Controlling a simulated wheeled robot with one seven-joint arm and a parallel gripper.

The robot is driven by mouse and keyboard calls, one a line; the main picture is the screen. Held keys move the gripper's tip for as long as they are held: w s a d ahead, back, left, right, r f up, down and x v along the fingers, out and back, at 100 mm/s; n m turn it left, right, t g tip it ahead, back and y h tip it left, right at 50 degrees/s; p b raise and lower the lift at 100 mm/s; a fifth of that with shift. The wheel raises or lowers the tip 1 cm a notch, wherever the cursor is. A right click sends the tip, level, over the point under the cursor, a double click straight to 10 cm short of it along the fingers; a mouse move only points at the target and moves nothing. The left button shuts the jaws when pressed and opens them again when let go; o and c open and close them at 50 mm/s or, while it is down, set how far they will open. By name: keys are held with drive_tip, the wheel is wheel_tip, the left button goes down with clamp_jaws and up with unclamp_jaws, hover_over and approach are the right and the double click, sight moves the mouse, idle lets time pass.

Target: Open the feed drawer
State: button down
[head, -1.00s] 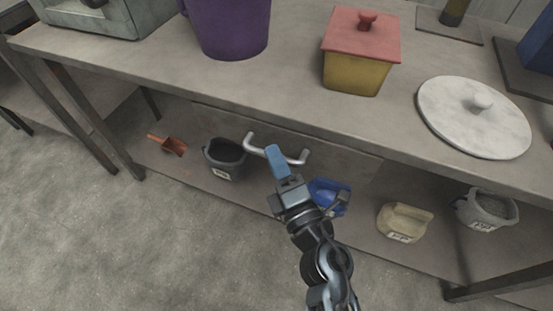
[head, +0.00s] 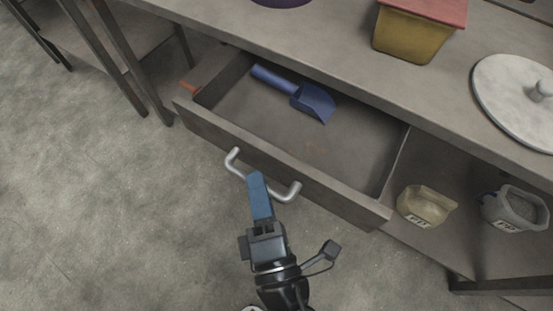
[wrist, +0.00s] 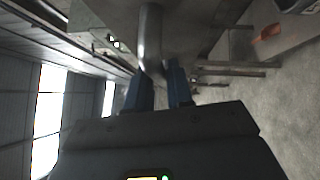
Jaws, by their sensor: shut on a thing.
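The feed drawer (head: 370,212) is pulled out from under the bench top in the head view, with its inside showing. A blue scoop (head: 300,95) lies in it toward the back. The drawer has a silver bar handle (head: 286,194) on its front. My gripper (head: 257,180) is at the middle of this handle, its blue fingers shut on the bar. In the wrist view the handle bar (wrist: 151,40) runs down between the two blue fingers (wrist: 160,88).
The bench top (head: 330,62) carries a yellow box with a red lid (head: 415,30) and a round pale lid (head: 515,95). A beige container (head: 425,205) and a grey bucket (head: 513,210) stand on the lower shelf at right. The floor (head: 110,220) at left is clear.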

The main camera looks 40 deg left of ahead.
drive_tip(key=shift+s+d, duration=0.2)
drive_tip(key=shift+s, duration=0.45)
drive_tip(key=shift+s+d, duration=0.15)
drive_tip(key=shift+s, duration=0.45)
drive_tip(key=c, duration=1.1)
unclamp_jaws()
drive_tip(key=b+v, duration=0.1)
drive_tip(key=v, duration=0.6)
drive_tip(key=shift+s+d, duration=0.25)
drive_tip(key=shift+d, duration=0.05)
drive_tip(key=shift+f, duration=0.1)
